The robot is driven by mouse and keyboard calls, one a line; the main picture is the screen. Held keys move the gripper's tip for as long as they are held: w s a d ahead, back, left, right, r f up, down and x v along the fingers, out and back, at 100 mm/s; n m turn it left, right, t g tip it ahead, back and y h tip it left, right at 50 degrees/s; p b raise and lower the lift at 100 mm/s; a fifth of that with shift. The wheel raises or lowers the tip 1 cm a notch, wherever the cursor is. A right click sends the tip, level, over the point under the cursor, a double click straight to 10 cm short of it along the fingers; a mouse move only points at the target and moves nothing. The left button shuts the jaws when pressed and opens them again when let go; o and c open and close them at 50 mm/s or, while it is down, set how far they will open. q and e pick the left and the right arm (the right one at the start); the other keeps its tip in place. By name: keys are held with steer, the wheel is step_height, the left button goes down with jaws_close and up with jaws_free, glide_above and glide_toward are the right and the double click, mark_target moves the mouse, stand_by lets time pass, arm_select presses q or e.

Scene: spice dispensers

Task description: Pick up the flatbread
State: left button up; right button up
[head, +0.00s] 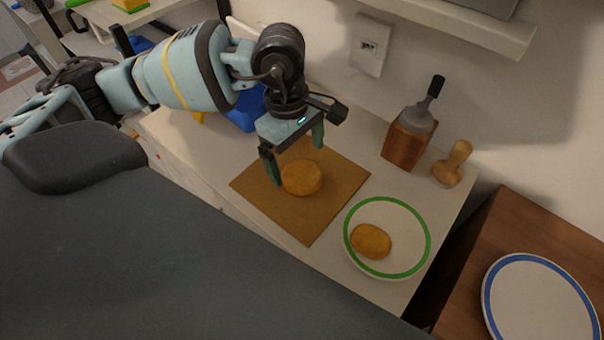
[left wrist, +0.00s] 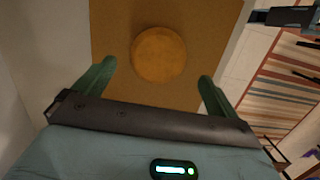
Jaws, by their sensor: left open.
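A round golden-brown flatbread (head: 302,178) lies on a square brown board (head: 311,222) on the white counter. It also shows in the left wrist view (left wrist: 159,54), ahead of the fingers and between their lines. A second flatbread (head: 371,241) lies on the green-rimmed plate (head: 405,255). My left gripper (head: 294,158) is open above the board, its two green fingers on either side of the first flatbread in the head view. In the left wrist view the gap between the fingers (left wrist: 154,78) is empty. My right gripper is not in view.
A wooden dispenser with a black handle (head: 408,140) and a wooden pestle-like object (head: 453,164) stand behind the plate. A blue object (head: 243,118) is behind my left gripper. A blue-rimmed plate (head: 538,300) is on a separate brown table at right.

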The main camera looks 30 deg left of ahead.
mark_target(302, 173)
arm_select(q)
steer(key=f, duration=0.3)
steer(key=shift+w+d+f, duration=0.1)
steer(key=shift+d+f, duration=0.15)
steer(key=shift+d, duration=0.15)
steer(key=shift+f, duration=0.3)
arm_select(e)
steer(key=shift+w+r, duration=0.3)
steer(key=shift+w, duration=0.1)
arm_select(q)
steer(key=c, duration=1.1)
steer(key=shift+r, duration=0.1)
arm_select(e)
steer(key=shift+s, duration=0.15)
